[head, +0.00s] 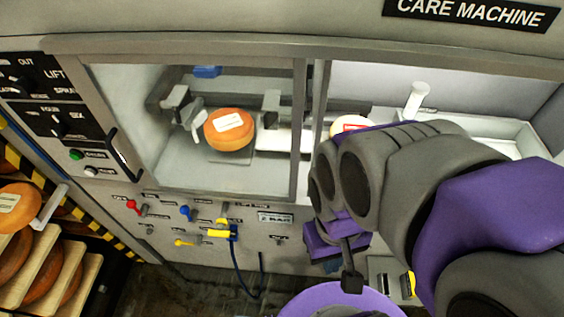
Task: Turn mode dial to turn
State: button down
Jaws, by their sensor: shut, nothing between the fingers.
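The mode dial (20,85) is a black knob on the upper black panel (50,72) at the left edge. Around it I read OUT, LIFT and SPRAY; other lettering is cut off or too small. The exact way its pointer faces is hard to tell. My gripper (352,281) is at the lower middle, shut and empty, in front of the machine's lower face. It is far to the right of the dial and does not touch it. My arm covers part of the machine's right side.
A second dial (73,123) sits on the panel below. A black handle (123,155) sticks out beside the glass window. An orange cheese wheel (230,129) is inside. Coloured valves (186,212) and a blue hose (240,270) are below. Cheese shelves (60,268) stand at the lower left.

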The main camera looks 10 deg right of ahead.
aim_at(24, 86)
jog(key=j+u, duration=0.1)
jog(key=u, duration=0.35)
jog(key=j+u, duration=0.1)
jog(key=u, duration=0.8)
